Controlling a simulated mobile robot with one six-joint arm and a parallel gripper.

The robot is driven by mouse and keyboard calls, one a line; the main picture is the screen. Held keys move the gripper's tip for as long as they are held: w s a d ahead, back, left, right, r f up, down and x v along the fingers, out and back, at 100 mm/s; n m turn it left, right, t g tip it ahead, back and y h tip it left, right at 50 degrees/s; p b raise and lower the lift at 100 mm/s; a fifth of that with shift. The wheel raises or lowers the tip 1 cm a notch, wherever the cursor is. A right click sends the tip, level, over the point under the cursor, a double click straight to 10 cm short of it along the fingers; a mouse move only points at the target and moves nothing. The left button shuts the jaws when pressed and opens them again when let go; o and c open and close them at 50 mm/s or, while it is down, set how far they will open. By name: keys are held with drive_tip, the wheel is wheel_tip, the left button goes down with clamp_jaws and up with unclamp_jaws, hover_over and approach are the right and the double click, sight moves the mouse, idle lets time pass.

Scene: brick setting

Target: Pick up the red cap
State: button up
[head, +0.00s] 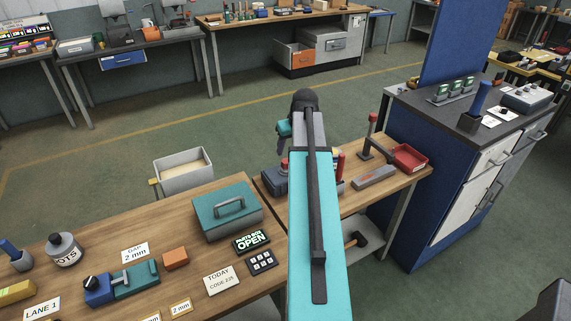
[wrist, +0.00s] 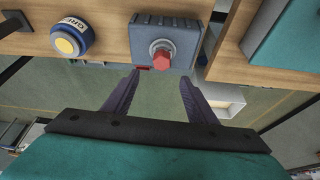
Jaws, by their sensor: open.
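The red cap (wrist: 161,60) shows in the wrist view as a red, angular-sided piece on a light grey ring. It sits on a blue-grey block (wrist: 182,30) on the wooden bench. My gripper (wrist: 159,78) has its two dark fingers spread apart, with nothing between them. In the wrist picture the cap appears just beyond the fingertips, between their lines. I cannot tell the height gap. In the head view the block (head: 273,184) stands just left of my arm, and my arm hides much of that spot, including the gripper's fingertips.
A blue round container with a yellow centre (wrist: 70,40) stands beside the block. A teal toolbox (head: 226,214) stands on the near bench. Right of my arm are a grey bar (head: 374,177) and a red tray (head: 410,157). A blue cabinet (head: 405,225) stands further right.

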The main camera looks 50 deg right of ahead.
sight(285, 161)
drive_tip(key=shift+p+x, duration=0.55)
drive_tip(key=shift+x, duration=1.6)
drive_tip(key=shift+w+f, duration=0.1)
drive_tip(key=shift+f, duration=0.15)
drive_tip(key=shift+p+x, duration=1)
drive_tip(key=shift+x, duration=0.05)
drive_tip(key=shift+p+x, duration=0.45)
drive_tip(key=shift+x, duration=0.9)
drive_tip(key=shift+s+a+f, duration=0.1)
drive_tip(key=shift+s+a, duration=0.05)
drive_tip(key=shift+s, duration=0.1)
drive_tip(key=c, duration=1.3)
